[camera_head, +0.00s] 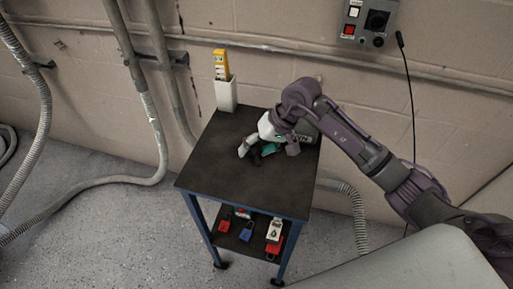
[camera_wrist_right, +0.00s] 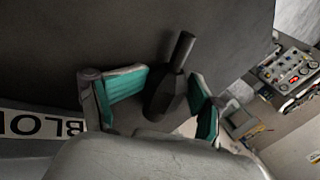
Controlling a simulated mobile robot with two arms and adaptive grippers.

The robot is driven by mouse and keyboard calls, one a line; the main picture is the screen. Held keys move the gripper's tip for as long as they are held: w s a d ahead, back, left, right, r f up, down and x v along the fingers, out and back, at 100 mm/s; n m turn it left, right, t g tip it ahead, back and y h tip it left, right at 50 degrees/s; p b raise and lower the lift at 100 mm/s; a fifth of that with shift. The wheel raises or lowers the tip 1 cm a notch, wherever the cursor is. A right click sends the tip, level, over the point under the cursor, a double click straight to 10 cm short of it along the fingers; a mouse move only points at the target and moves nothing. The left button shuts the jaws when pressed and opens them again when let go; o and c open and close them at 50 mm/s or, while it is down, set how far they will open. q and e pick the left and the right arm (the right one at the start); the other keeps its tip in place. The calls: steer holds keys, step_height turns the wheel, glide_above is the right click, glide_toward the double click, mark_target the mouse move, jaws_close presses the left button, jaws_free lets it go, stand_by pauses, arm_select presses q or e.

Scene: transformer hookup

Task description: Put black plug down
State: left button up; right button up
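The black plug (camera_wrist_right: 168,88) shows in the right wrist view between the two teal-padded fingers of my right gripper (camera_wrist_right: 170,80). The fingers stand spread on either side of it; the fingertips are close to its sides. In the head view my right gripper (camera_head: 256,150) is low over the dark top of the cart (camera_head: 215,160), and the plug is a small dark shape (camera_head: 256,159) among the fingers. Whether the plug rests fully on the top is hard to tell. My left gripper is not in view.
A white holder (camera_head: 226,95) with a yellow item (camera_head: 221,65) stands at the cart's back left corner. The lower shelf holds red and blue padlocks (camera_head: 246,231) and a white tag (camera_head: 274,231). A control box (camera_head: 370,20) hangs on the wall. The cart top's front is clear.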

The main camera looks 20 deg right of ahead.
steer(key=shift+r, duration=0.2)
steer(key=shift+r+p, duration=0.6)
steer(key=shift+p, duration=0.45)
steer(key=shift+w+d+r, duration=0.1)
steer(key=shift+d+r, duration=0.1)
steer(key=shift+r, duration=0.1)
steer(key=b+v, duration=0.2)
steer(key=v, duration=0.9)
steer(key=shift+r, duration=0.15)
